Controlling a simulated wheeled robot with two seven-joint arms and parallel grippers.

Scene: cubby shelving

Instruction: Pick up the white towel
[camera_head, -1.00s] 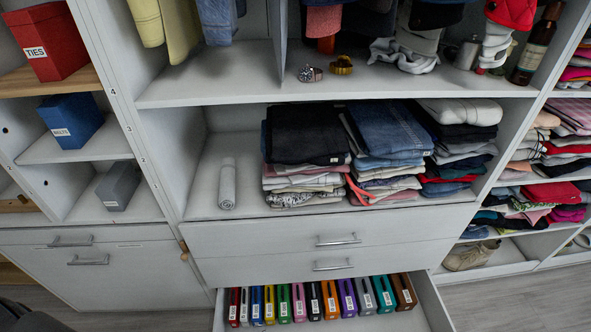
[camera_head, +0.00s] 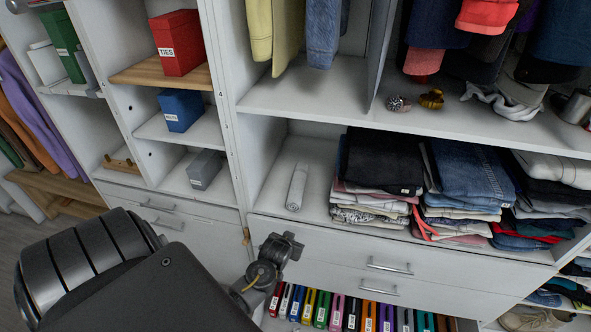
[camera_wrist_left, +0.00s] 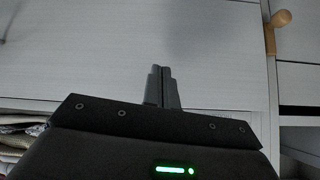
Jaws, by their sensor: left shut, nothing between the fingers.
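A rolled white-grey towel (camera_head: 297,186) stands out alone on the middle shelf, left of the folded clothes, lying with its length pointing to the back. A folded white cloth (camera_head: 553,168) tops the right-hand stack. My left gripper (camera_head: 289,243) is below and in front of the rolled towel, near the upper drawer front, and apart from the towel. In the left wrist view its fingers (camera_wrist_left: 162,73) are shut together with nothing between them, against a pale panel. The rolled towel cannot be made out there. My right gripper is not in view.
Folded clothes (camera_head: 380,170) stand in stacks right of the rolled towel. A vertical divider (camera_head: 231,130) bounds the shelf's left side. A wooden knob-like piece (camera_wrist_left: 275,30) shows in the wrist view.

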